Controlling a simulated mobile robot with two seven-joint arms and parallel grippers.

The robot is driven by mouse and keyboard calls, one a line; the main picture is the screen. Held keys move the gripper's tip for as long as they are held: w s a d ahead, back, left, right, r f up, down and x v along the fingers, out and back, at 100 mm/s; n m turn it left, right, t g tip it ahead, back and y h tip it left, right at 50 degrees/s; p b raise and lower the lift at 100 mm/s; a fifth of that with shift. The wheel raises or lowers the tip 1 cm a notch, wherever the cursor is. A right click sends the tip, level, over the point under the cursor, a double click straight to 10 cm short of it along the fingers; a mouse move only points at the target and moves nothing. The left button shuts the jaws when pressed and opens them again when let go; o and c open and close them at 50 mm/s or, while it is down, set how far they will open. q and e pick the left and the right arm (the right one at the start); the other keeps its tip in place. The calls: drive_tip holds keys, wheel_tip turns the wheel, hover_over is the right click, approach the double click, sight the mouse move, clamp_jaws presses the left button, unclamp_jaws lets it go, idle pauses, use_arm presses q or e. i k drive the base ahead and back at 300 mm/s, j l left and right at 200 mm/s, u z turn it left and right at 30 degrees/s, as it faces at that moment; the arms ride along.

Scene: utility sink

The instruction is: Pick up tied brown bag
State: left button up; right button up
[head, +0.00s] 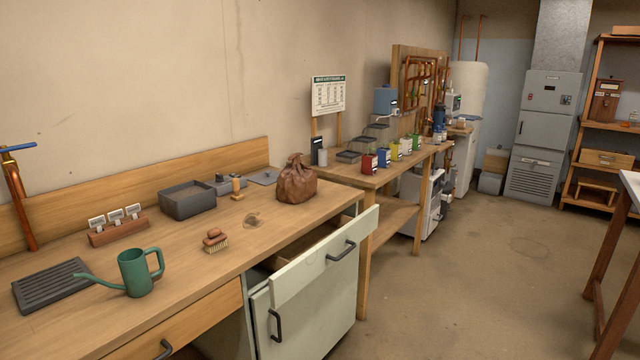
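The tied brown bag (297,182) stands upright on the wooden counter (190,255), near its far right end. Its gathered, tied neck points up. Nothing touches the bag from above and its front is in full view. Neither of my grippers shows in the head view.
A drawer (328,255) stands pulled out below the bag. On the counter are a grey bin (187,200), a brush (216,240), a green watering can (136,272) and a ribbed tray (50,286). A second bench (375,178) holds coloured cans.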

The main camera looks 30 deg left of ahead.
sight(297, 183)
drive_tip(key=i+l+u, duration=0.15)
drive_tip(key=i+u, duration=0.25)
drive_tip(key=i+l+u, duration=0.25)
drive_tip(key=u, duration=0.15)
drive_tip(key=i, duration=0.1)
